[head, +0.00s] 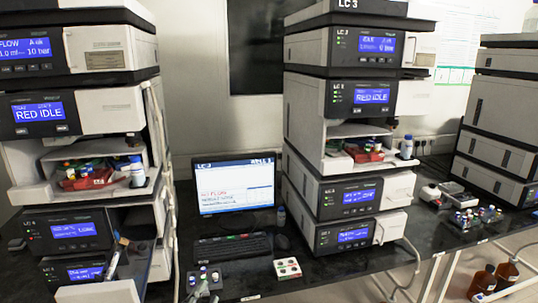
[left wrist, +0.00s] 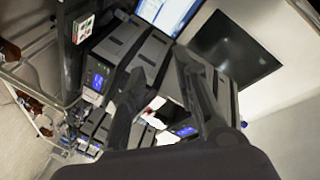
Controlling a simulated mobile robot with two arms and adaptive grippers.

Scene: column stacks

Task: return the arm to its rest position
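My left gripper (left wrist: 160,66) shows in the left wrist view as two dark fingers set well apart, with no object held between them. Behind the fingers are tilted instrument stacks, a lit screen and a dark wall panel. In the head view a pale and dark shape at the lower left, in front of the left stack, may be part of my left arm; its fingers cannot be made out there.
Instrument stacks stand at left (head: 110,113), middle (head: 303,105) and right (head: 500,122) on a black bench (head: 345,272). Brown bottles (head: 482,283) stand low at right.

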